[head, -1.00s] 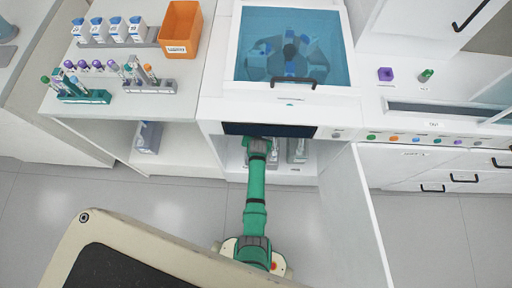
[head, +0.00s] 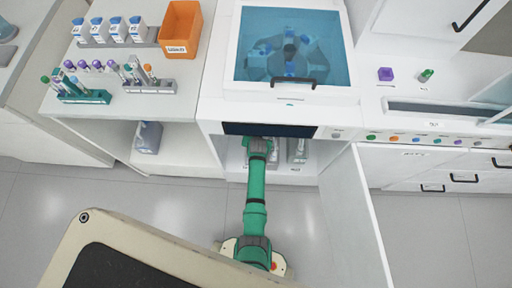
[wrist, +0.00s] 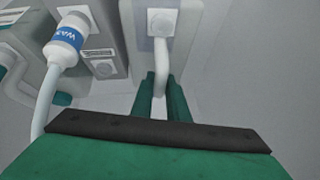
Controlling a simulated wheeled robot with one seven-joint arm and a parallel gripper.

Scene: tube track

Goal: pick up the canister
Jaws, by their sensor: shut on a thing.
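My gripper (wrist: 160,88) is shut on a white bent handle, with one green finger on each side of it. The handle runs up to a white square plate on a grey canister (wrist: 183,20), which is cut off by the top of the wrist view. In the head view my arm reaches into the open cabinet under the machine; the fingers are hidden there, and a grey canister (head: 298,151) shows right of the wrist. A second grey container (wrist: 103,62) with a white, blue-labelled bottle-like cap (wrist: 68,35) and a pale hose stands left of my gripper.
The cabinet door (head: 350,215) stands open on the right of my arm. The machine (head: 288,105) overhangs the cabinet. A grey bottle (head: 148,138) stands on the left lower shelf. The floor (head: 170,200) left of my arm is clear.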

